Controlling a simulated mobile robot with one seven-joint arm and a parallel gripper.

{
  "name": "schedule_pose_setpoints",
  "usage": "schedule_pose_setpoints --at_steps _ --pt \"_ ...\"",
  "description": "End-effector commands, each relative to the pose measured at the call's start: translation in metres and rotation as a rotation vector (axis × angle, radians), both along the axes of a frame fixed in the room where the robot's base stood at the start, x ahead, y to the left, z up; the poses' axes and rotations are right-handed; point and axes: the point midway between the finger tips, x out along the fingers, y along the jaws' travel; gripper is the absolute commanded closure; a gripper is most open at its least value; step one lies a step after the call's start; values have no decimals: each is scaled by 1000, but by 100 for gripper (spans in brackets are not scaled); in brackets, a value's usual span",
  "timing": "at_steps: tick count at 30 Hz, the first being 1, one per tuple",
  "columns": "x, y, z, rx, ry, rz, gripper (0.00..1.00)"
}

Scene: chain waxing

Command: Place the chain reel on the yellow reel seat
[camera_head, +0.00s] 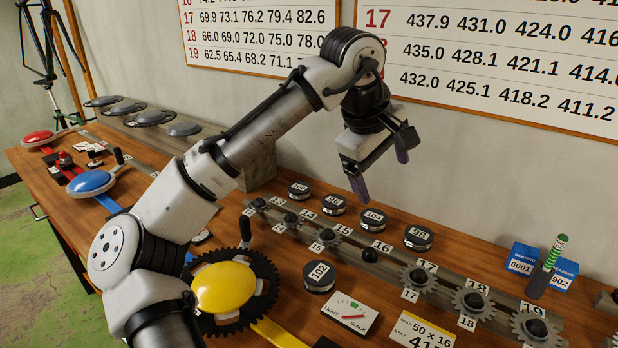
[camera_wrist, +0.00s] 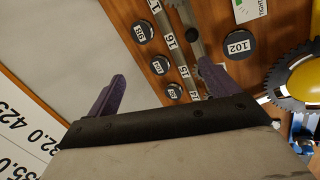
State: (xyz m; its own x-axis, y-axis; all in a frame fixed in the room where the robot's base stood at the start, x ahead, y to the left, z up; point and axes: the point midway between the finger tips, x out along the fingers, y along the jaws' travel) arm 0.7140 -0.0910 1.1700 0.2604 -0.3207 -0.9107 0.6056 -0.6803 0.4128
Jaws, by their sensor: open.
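My gripper (camera_head: 381,170) is open and empty, raised above the back of the bench near the wall; its two purple fingers also show in the wrist view (camera_wrist: 162,72). Several black round reels with white number labels stand on the bench. The reel marked 102 (camera_head: 319,276) sits alone in front of the sprocket rail, and shows at upper right in the wrist view (camera_wrist: 238,46). The others, including 104 (camera_head: 374,219) and 98 (camera_head: 418,237), form a row behind the rail. A yellow dome (camera_head: 224,287) with a large black toothed ring stands at front left, partly hidden by my arm. Which reel is meant is unclear.
A long rail (camera_head: 390,268) carries small sprockets with number tags. A tension gauge card (camera_head: 350,314) lies in front. Blue bearing boxes (camera_head: 523,259) and a green-striped stick (camera_head: 547,266) stand at right. Blue (camera_head: 91,182) and red (camera_head: 38,138) domes are at left.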

Motion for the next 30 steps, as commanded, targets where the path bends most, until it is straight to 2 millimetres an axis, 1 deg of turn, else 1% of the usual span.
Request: schedule_pose_setpoints --at_steps 1,3,6,9,11,14,18,22,24,30 --pt "-2 25 -22 83 69 33 13" --pt "-8 53 -45 179 156 63 13" --pt "-16 80 -63 270 241 89 13" --pt "-21 93 -73 310 281 98 13" --pt "-22 95 -80 319 291 99 13" --pt "-22 95 -95 319 293 99 13" --pt "-22 95 -121 319 291 101 13" --pt "-22 95 -143 318 289 101 13" --pt "-22 94 -151 318 288 100 13" --pt "-22 94 -164 317 287 100 13"
